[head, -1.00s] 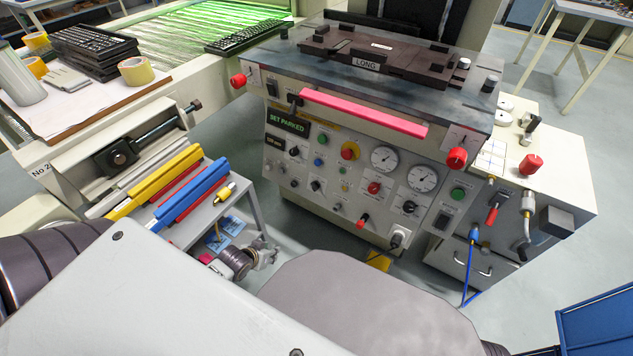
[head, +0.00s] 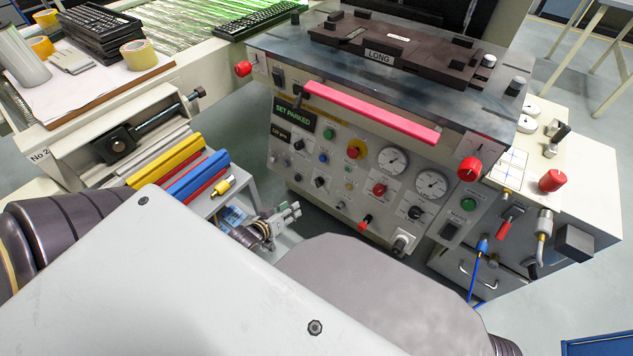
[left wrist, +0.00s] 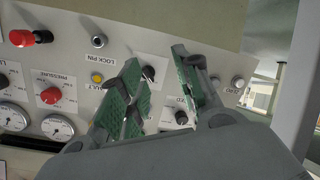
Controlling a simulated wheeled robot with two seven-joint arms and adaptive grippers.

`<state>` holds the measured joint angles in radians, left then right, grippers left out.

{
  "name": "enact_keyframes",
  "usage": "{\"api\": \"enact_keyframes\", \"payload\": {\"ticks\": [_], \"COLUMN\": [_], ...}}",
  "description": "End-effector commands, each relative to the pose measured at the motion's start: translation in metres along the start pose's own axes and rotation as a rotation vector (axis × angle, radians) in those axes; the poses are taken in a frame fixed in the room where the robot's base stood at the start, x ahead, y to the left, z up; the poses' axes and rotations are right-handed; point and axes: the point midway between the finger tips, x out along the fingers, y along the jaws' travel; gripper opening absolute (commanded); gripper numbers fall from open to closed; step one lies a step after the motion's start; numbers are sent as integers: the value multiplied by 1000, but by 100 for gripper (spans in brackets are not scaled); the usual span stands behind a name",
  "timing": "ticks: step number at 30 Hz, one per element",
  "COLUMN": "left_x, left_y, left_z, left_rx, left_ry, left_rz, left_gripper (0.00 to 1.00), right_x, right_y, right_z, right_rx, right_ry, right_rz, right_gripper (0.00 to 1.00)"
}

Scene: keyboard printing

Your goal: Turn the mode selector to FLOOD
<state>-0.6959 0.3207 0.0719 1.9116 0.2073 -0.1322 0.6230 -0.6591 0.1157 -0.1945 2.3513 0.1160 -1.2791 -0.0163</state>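The machine's control panel (head: 335,165) carries several black knobs, lamps, gauges and red and green buttons. Small black knobs sit at its left (head: 299,148) and lower left (head: 320,182), and another lies lower right (head: 416,212). The labels are too small to tell which is the mode selector. My left gripper (head: 290,211) is in front of the panel's lower left, apart from it. In the left wrist view its green-padded fingers (left wrist: 158,60) are spread and empty. One black knob (left wrist: 148,73) shows between them, partly hidden; another (left wrist: 181,117) lies below it. My right gripper is not in view.
A low shelf with yellow (head: 165,162) and blue (head: 198,174) bars stands left of my gripper. A blue hose (head: 478,262) hangs at the right.

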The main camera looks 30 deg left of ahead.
Motion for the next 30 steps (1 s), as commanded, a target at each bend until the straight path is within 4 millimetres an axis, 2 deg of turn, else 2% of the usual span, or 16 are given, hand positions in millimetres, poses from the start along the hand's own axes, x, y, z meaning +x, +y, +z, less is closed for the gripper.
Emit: {"api": "enact_keyframes", "payload": {"ticks": [10, 15, 30], "left_x": [-4, -4, -2], "left_y": [24, 25, 25], "left_z": [-34, -35, -35], "left_rx": [-194, -250, -255], "left_ry": [143, 145, 144], "left_rz": [125, 134, 134], "left_gripper": [33, 33, 33], "right_x": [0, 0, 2], "right_y": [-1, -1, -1], "right_z": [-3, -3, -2], "right_rx": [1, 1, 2], "right_ry": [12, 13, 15], "right_rz": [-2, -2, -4], "right_gripper": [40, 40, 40]}}
